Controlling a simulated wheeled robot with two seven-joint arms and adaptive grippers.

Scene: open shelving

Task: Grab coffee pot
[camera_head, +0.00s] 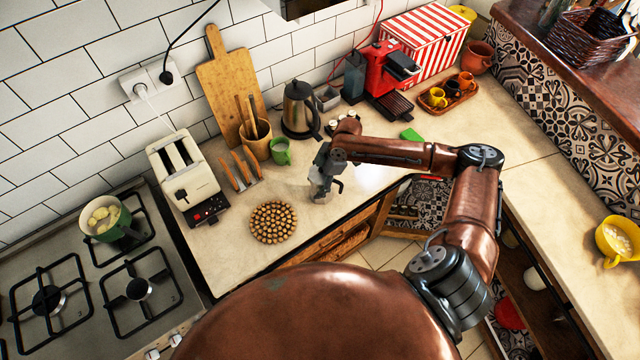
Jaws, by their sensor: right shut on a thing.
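The silver coffee pot (318,190) stands upright, or nearly so, on the beige countertop near its front edge. Its handle points to the right. My right gripper (324,164) reaches in from the right and is shut on the upper part of the coffee pot. The fingers partly hide the pot's top. I cannot tell whether the pot's base touches the counter. My left gripper is not in view.
A round tray of small brown pieces (274,222) lies to the left of the pot. A dark kettle (298,110), a green mug (281,151) and a toaster (184,176) stand behind and left. A red coffee machine (384,68) is farther back. Counter is clear right of the pot.

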